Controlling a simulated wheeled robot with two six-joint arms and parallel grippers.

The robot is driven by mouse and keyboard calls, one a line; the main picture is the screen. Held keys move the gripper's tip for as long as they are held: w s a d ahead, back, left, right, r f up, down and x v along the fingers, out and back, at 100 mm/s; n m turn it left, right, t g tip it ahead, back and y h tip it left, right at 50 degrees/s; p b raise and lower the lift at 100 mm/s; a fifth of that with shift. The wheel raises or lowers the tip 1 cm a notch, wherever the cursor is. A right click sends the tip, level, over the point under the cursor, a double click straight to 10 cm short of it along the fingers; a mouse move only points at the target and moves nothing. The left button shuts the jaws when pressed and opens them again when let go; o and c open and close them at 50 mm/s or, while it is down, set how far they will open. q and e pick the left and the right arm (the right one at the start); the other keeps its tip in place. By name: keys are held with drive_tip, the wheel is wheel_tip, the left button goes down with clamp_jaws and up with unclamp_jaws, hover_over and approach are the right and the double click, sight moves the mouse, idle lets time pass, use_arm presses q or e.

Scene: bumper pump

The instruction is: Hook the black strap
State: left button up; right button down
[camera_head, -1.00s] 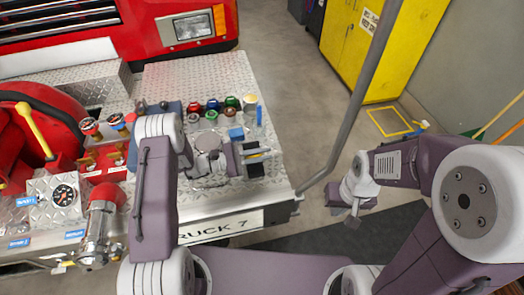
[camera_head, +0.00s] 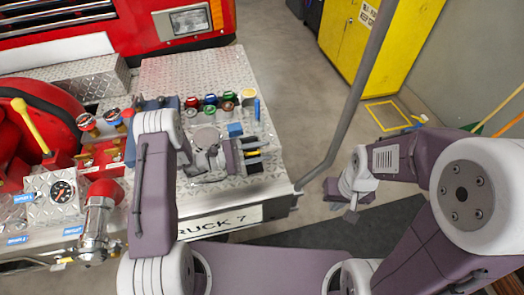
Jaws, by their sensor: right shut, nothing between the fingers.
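I cannot make out the black strap in this view; it may be hidden behind my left arm or too small to tell. My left gripper (camera_head: 256,154) is over the right part of the silver diamond-plate bumper deck (camera_head: 190,72), just below a small blue block (camera_head: 235,130). A thin yellow strip shows between its dark fingers, and I cannot tell whether they are apart or holding it. My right gripper (camera_head: 346,208) is shut and empty, off to the right of the bumper over the floor.
Several coloured caps (camera_head: 210,100) stand on the deck. At left are a red hose reel (camera_head: 40,110), a pressure gauge (camera_head: 62,191) and a chrome valve (camera_head: 97,220). A grey pole (camera_head: 352,100) rises at the bumper's right corner. A yellow cabinet (camera_head: 400,40) stands behind.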

sight(247, 154)
use_arm(q)
drive_tip(key=b+v, duration=0.2)
drive_tip(key=v, duration=0.6)
drive_tip(key=shift+s+a, duration=0.1)
drive_tip(key=shift+a, duration=0.1)
drive_tip(key=shift+s+a, duration=0.15)
drive_tip(key=shift+a, duration=0.15)
drive_tip(key=shift+c, duration=0.3)
